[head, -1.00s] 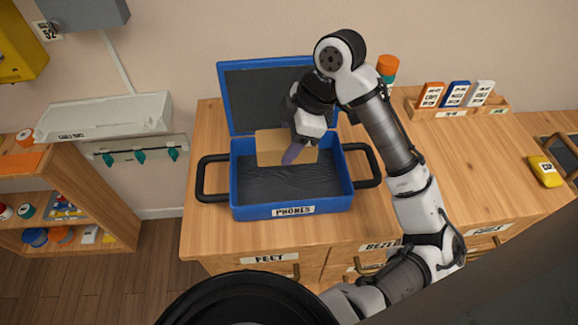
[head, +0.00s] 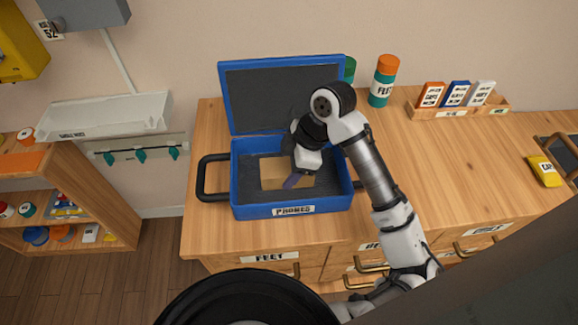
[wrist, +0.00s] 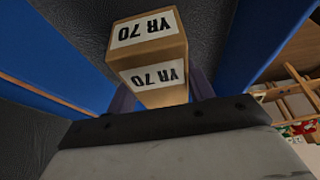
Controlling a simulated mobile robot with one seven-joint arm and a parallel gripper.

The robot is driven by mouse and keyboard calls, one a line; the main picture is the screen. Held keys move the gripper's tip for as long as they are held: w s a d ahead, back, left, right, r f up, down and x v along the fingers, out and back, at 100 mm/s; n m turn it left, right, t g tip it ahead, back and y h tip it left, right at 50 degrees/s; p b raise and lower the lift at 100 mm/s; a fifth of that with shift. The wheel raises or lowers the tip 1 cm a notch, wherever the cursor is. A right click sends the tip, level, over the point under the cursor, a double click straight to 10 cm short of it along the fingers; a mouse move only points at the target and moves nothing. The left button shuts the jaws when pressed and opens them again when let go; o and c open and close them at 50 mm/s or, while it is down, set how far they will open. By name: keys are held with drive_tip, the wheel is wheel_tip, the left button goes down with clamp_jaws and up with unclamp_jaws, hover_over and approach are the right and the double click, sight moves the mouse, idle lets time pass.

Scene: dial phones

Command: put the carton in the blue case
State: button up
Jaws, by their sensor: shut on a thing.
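The blue case (head: 240,207) stands open on the wooden counter, its lid raised at the back and a "PHONES" label on its front. The brown carton (head: 272,174) is inside the case opening, over the dark lining. My gripper (head: 294,180) is shut on the carton at its right side. In the wrist view the carton (wrist: 150,62) shows "YR 70" labels and sits between the purple fingers (wrist: 162,95), with dark lining and blue walls around. I cannot tell whether the carton touches the case floor.
An orange-capped bottle (head: 383,82) and a green item (head: 349,69) stand behind my arm. A wooden holder (head: 458,108) with small boxes and a yellow item (head: 544,171) are to the right. The counter between them is mostly clear.

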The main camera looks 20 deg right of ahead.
drive_tip(key=o, duration=1.1)
drive_tip(key=shift+f, duration=0.1)
drive_tip(key=b+v, duration=0.1)
drive_tip(key=v, duration=1.1)
